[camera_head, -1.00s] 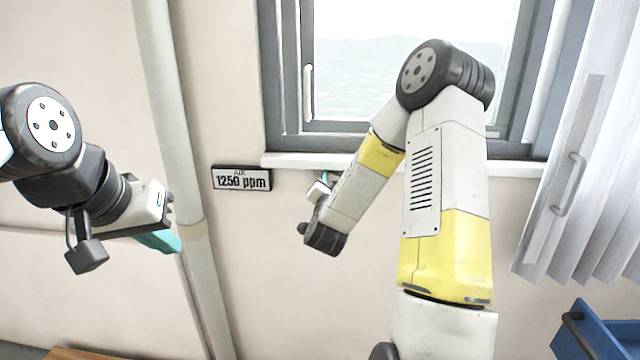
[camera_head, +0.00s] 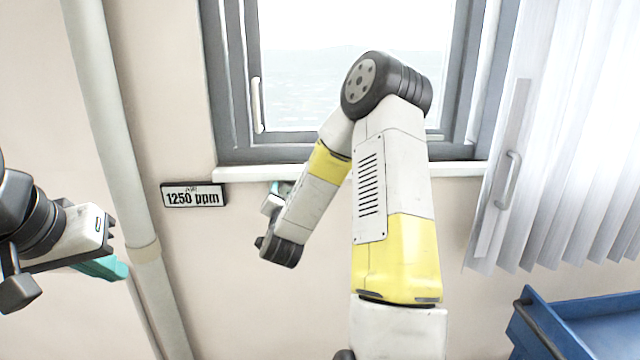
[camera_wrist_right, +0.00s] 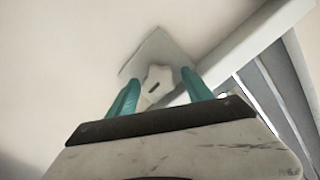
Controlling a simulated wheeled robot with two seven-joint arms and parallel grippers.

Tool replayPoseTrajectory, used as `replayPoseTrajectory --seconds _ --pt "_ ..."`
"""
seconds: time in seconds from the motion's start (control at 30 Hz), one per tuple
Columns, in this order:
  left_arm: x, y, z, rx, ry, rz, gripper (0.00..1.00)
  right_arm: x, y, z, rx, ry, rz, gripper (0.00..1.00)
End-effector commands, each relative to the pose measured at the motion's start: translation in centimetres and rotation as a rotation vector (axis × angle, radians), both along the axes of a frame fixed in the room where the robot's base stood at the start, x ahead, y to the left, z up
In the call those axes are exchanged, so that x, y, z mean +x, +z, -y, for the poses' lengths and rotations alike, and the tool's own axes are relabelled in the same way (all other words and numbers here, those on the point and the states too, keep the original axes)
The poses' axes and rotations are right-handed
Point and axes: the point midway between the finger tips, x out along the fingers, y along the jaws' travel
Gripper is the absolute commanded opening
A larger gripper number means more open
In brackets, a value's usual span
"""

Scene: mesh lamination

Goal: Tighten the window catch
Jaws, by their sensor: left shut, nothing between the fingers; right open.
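The window (camera_head: 345,75) has a grey frame, with an upright white handle (camera_head: 257,105) on its left side. I cannot tell whether this handle is the catch. In the right wrist view, a pale lobed knob (camera_wrist_right: 157,80) with a dark slot sits before a flat plate (camera_wrist_right: 155,50). My right gripper (camera_wrist_right: 160,95) is open, its teal fingers either side of the knob; contact cannot be told. In the head view my right gripper (camera_head: 275,188) is mostly hidden by its arm, below the sill. My left gripper (camera_head: 118,270) is shut and empty at the far left.
A white sill (camera_head: 455,170) runs under the window. A sign reading 1250 ppm (camera_head: 193,196) and a vertical pipe (camera_head: 112,150) are on the left wall. A white curtain (camera_head: 590,150) hangs right, above a blue cart (camera_head: 600,310). My right arm covers the middle.

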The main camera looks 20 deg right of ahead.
Motion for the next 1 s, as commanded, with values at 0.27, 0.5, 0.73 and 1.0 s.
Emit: replayPoseTrajectory --seconds 0.27,0.5,0.73,1.0 --pt "0.00 0.00 0.00 0.000 0.000 0.000 0.00 0.01 -0.02 0.04 -0.293 -0.002 -0.085 0.60" --pt "0.00 0.00 0.00 0.000 0.000 0.000 0.00 0.02 -0.06 0.05 -0.560 -0.002 -0.164 0.60" --pt "0.00 0.00 0.00 0.000 0.000 0.000 0.00 0.02 -0.11 0.08 -0.733 -0.003 -0.214 0.60" --pt "0.00 0.00 0.00 0.000 0.000 0.000 0.00 0.02 -0.14 0.01 -0.836 -0.002 -0.244 0.60"
